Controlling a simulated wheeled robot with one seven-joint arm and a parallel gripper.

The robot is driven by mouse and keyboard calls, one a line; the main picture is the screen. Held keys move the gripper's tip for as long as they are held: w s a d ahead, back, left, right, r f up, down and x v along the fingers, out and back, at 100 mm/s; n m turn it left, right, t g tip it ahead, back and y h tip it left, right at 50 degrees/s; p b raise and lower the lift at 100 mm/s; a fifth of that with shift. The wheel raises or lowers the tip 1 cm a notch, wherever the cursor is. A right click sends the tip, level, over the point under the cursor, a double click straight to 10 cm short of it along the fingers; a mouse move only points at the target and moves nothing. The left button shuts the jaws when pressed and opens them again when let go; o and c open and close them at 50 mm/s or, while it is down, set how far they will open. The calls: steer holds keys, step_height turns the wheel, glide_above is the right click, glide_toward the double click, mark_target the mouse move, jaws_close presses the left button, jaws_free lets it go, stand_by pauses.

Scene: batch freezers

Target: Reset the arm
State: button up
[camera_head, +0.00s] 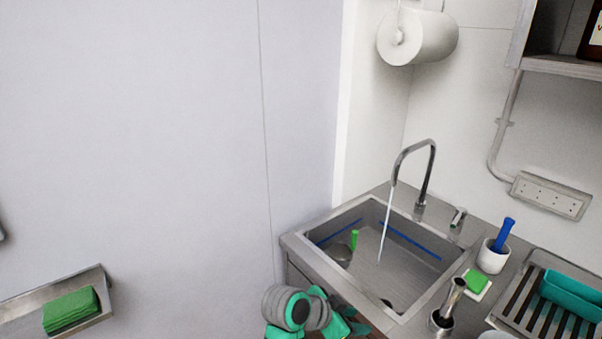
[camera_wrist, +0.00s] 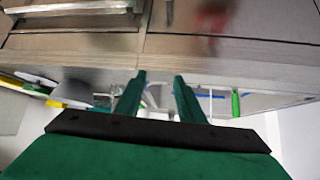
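My arm shows at the bottom of the head view, with grey and green links in front of the sink cabinet. My gripper (camera_head: 345,322) is at its right end, low by the sink's front edge and partly cut off by the frame. In the wrist view, the two green fingers of my gripper (camera_wrist: 159,80) stand apart with nothing held between them. Steel cabinet fronts (camera_wrist: 220,25) fill the top of that view, beyond the fingertips.
Water runs from the tap (camera_head: 430,165) into the steel sink (camera_head: 300,247), where a green-handled utensil (camera_head: 354,239) lies. A white cup (camera_head: 492,257) and a green sponge (camera_head: 478,281) stand to its right. A wall tray (camera_head: 90,276) is at left. Open wall separates it from my arm.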

steer(key=s+f+n+t, duration=0.4)
steer(key=f+n, duration=0.3)
steer(key=f, duration=0.5)
steer(key=s+a+f+n+t+y, duration=0.35)
steer(key=s+f, duration=0.25)
steer(key=s, duration=0.3)
steer(key=s+a+r+n+t+y, duration=0.1)
steer(key=s+a+y, duration=0.1)
steer(key=s+a, duration=0.3)
steer(key=s+a+r+n+t+y, duration=0.1)
steer(key=s+a+n+y, duration=0.1)
steer(key=s, duration=0.6)
steer(key=s+a+r+m+t, duration=0.1)
steer(key=s+a+r, duration=0.1)
steer(key=s+r, duration=0.5)
steer(key=s, duration=0.3)
steer(key=shift+s+a+r+t+y, duration=0.25)
steer(key=shift+a+r+t+y, duration=0.1)
steer(key=shift+a+r, duration=0.05)
